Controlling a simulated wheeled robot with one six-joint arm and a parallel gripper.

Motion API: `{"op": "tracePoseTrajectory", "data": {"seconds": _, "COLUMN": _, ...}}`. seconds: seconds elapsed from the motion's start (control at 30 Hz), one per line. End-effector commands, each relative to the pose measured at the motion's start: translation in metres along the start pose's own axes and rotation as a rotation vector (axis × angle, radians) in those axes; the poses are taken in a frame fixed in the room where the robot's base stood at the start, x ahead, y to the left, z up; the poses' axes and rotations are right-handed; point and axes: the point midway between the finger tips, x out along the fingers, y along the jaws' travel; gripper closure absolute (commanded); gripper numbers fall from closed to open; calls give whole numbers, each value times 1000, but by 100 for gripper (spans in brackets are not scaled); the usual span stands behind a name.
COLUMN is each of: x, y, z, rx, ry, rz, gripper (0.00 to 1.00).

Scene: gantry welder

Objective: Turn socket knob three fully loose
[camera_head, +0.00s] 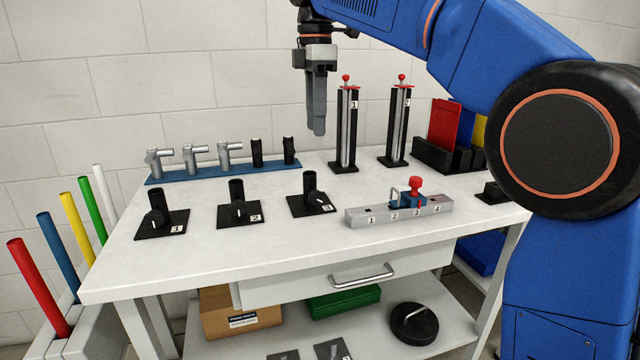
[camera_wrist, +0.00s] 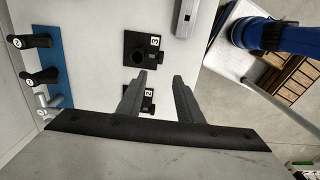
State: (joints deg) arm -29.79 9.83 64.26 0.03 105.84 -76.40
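Socket three is a black square plate with a black upright post (camera_head: 309,183) and a side knob (camera_head: 316,198) bearing a white mark, beside a label 3. It stands right of centre in the row of sockets on the white table. My gripper (camera_head: 317,132) hangs above the back of the table, pointing down, apart from everything. The wrist view shows its two fingers (camera_wrist: 160,77) spread with nothing between them. One finger partly hides socket two in that view.
Socket one (camera_head: 157,222) and socket two (camera_head: 239,205) stand to the left. A grey numbered block (camera_head: 358,217) with a red-knobbed clamp (camera_head: 415,187) lies to the right. Two red-topped stands (camera_head: 346,130) (camera_head: 393,130) and a blue rack (camera_head: 222,172) of handles stand behind.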

Motion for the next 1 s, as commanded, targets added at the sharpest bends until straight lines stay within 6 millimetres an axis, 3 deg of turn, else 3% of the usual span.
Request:
{"op": "tracePoseTrajectory", "data": {"seconds": 0.7, "x": 124, "y": -1, "z": 1, "rx": 3, "ry": -1, "rz": -3, "gripper": 67}}
{"op": "tracePoseTrajectory", "data": {"seconds": 1.0, "x": 151, "y": -1, "z": 0, "rx": 3, "ry": -1, "rz": -1, "gripper": 67}}
